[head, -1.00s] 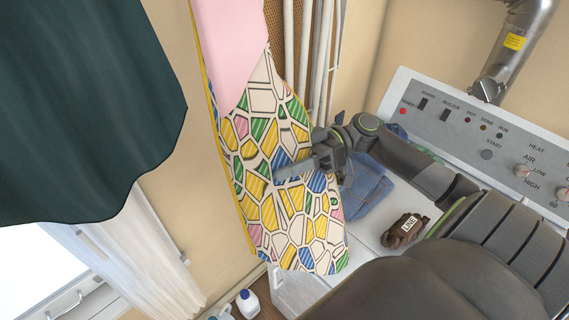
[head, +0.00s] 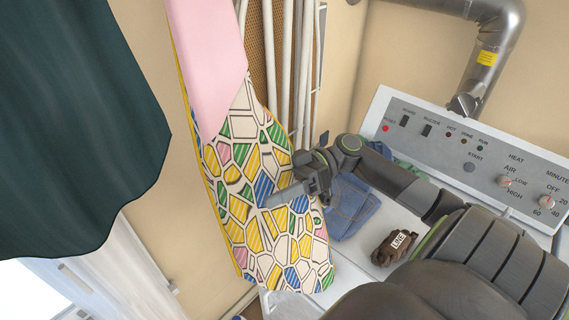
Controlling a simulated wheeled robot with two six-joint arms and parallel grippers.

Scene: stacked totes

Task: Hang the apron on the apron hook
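My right gripper (head: 283,195) is at the right side of the apron, with a grey finger lying across the front of the patterned cloth. Whether it pinches the cloth is unclear. The apron's top and the apron hook are not visible. My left gripper is out of view.
A dark green cloth (head: 75,120) hangs at the left. A grey control panel (head: 440,155) and a metal duct (head: 492,60) stand at the right. Folded blue denim (head: 350,205) and a brown bundle labelled "LINE" (head: 390,250) lie on the white top. White pipes (head: 287,75) rise behind the apron.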

